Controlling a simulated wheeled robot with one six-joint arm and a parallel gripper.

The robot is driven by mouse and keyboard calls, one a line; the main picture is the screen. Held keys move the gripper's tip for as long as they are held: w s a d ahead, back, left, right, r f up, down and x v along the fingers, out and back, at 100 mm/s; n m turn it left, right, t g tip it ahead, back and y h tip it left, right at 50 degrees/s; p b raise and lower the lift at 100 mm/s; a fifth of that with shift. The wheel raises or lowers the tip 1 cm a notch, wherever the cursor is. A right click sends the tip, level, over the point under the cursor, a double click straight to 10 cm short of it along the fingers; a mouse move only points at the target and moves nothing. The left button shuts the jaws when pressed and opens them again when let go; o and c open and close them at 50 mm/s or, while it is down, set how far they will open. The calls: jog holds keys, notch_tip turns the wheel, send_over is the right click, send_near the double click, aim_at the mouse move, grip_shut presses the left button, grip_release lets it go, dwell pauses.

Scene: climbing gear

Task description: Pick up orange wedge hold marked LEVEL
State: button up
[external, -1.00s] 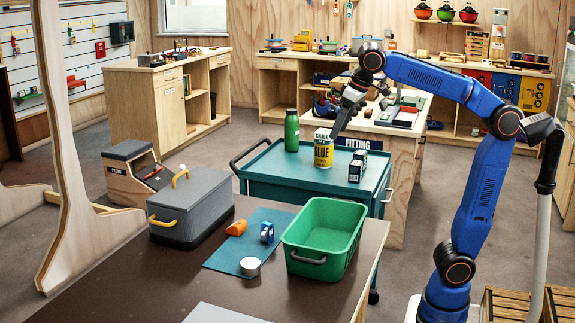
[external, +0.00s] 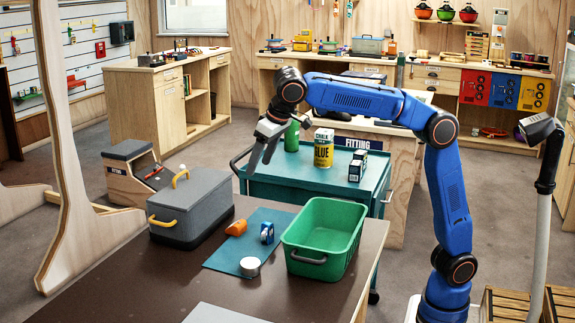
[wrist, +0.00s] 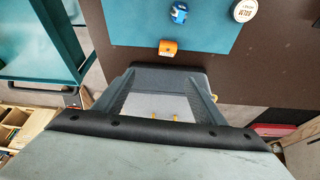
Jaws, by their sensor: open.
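The orange wedge hold (external: 237,228) lies on a teal mat (external: 226,258) on the brown bench. It also shows in the wrist view (wrist: 168,48), near the mat's edge, with small marking that I cannot read. My gripper (external: 260,167) is open and empty. It is in the air above and behind the hold in the external view, clear of it and pointing down. In the wrist view my open fingers frame part of the grey box, and the hold lies beyond them.
A blue item (external: 267,232) and a white roll (external: 250,266) share the mat. A grey lidded box (external: 190,215) stands left of it, a green tub (external: 325,236) right. The teal trolley (external: 290,178) behind carries a green bottle, a yellow can and small boxes.

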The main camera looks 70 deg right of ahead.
jog(key=a, duration=0.2)
send_near(238, 223)
jog(key=x, duration=0.4)
jog(key=shift+s+d+f, duration=0.2)
jog(key=shift+w+x, duration=0.15)
jog(key=shift+x, duration=1.2)
jog(key=shift+w+x, duration=0.1)
jog(key=shift+x, duration=1.3)
jog(key=shift+a+r, duration=0.1)
jog(key=shift+a, duration=0.05)
jog(key=c, duration=1.2)
